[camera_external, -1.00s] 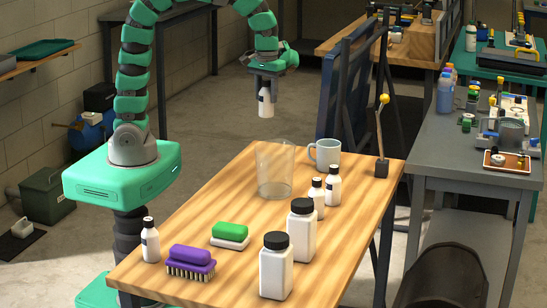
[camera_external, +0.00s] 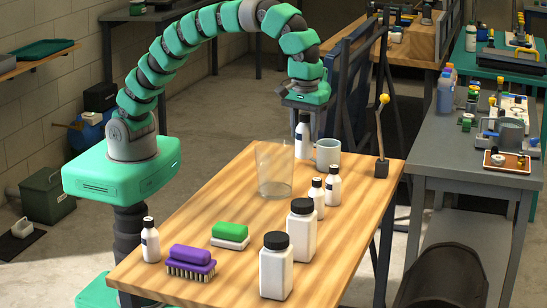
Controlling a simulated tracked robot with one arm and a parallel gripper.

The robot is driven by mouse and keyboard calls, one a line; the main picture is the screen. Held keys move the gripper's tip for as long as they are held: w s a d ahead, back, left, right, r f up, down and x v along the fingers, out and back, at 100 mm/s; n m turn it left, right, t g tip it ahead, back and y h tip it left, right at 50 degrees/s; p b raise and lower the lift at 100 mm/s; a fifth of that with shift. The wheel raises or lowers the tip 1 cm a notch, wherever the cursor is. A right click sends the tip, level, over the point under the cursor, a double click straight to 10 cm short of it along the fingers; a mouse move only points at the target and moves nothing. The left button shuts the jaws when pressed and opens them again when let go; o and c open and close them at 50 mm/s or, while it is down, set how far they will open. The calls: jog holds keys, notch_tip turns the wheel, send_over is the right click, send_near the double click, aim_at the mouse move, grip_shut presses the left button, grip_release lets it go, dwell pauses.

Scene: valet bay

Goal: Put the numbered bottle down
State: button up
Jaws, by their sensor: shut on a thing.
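My gripper (camera_external: 303,108) points down at the far end of the wooden table and is shut on a small white bottle with a black cap and dark label (camera_external: 302,140). The bottle is upright, just behind the glass jar and left of the mug. I cannot tell whether its base touches the table. Any number on it is too small to read. Similar small bottles stand on the table: two near the right edge (camera_external: 333,187) (camera_external: 316,197) and one at the left edge (camera_external: 150,242).
The clear glass jar (camera_external: 274,172) and pale mug (camera_external: 328,152) stand close to the held bottle. Two large white bottles (camera_external: 301,228) (camera_external: 276,270), a purple brush (camera_external: 190,258), a green-and-white sponge (camera_external: 230,234) and a yellow-topped stick (camera_external: 380,140) are also on the table. The table's middle is clear.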

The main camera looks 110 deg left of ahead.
jog(key=d+f, duration=0.2)
jog(key=d, duration=1.6)
send_over(234, 282)
jog(key=shift+n, duration=0.3)
jog(key=shift+f, duration=9.05)
jog(key=shift+r, duration=0.1)
jog(key=o, duration=1.1)
jog(key=shift+c, duration=0.2)
notch_tip(234, 282, up, 12)
jog(key=p, duration=0.1)
